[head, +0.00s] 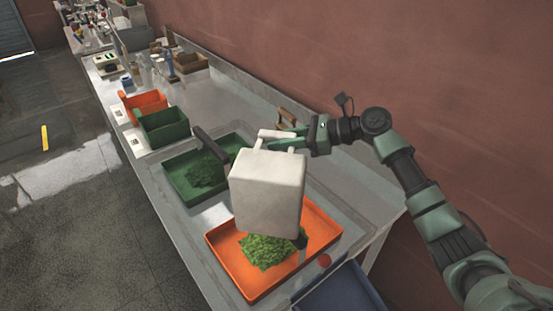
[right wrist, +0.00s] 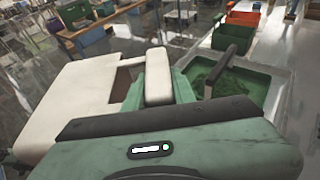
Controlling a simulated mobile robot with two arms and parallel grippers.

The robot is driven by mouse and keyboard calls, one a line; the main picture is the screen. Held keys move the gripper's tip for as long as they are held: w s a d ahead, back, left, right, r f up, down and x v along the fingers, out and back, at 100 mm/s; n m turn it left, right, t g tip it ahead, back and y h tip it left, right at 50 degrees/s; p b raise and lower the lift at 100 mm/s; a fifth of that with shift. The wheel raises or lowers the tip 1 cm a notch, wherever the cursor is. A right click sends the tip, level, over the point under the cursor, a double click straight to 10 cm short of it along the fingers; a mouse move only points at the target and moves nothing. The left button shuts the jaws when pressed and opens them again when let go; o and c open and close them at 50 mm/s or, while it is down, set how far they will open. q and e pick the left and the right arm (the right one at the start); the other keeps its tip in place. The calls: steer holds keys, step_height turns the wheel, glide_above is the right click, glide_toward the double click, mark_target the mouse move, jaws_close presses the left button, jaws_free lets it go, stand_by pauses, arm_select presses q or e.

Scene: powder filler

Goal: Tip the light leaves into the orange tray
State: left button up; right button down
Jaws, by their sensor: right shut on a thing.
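My right gripper (head: 285,143) is shut on the handle of a white container (head: 268,190) and holds it over the orange tray (head: 222,262). The container's broad side faces the head camera; its mouth and inside are hidden. A heap of light green leaves (head: 266,251) lies in the orange tray, partly behind the container. In the right wrist view the white container (right wrist: 80,95) is at the left and its handle (right wrist: 158,75) lies between my fingers. A green tray (head: 178,182) with darker leaves (head: 206,171) is beside the orange tray. My left gripper is out of view.
A dark bar (head: 212,143) stands over the green tray. An orange bin (head: 145,105) and a green bin (head: 163,128) stand farther back. The wall is close at the right.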

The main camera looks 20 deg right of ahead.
step_height(320, 180, up, 8)
stand_by(0.4)
